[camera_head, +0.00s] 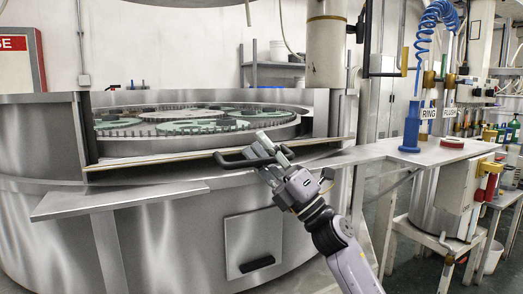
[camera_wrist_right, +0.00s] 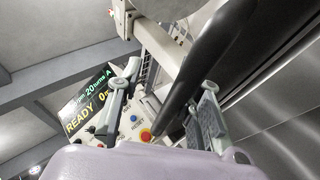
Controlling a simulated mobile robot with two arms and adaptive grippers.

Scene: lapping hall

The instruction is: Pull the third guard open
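A round steel lapping machine (camera_head: 150,210) fills the left of the head view. Its front is open above a ledge, showing a toothed ring and greenish plates (camera_head: 200,122). A black bar handle (camera_head: 232,161) sticks out at the ledge; I cannot tell which guard it belongs to. My right gripper (camera_head: 271,149) is at the right end of this handle. In the wrist view the handle (camera_wrist_right: 222,42) runs close between the spread fingers of my right gripper (camera_wrist_right: 165,110), nearer one finger. Firm contact cannot be seen. My left gripper is out of view.
A lower steel panel (camera_head: 253,247) has its own black handle. Right of the machine, a steel shelf (camera_head: 400,152) carries a blue coiled-hose stand (camera_head: 412,125) and a red disc (camera_head: 452,143). A control panel display (camera_wrist_right: 88,103) reads READY.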

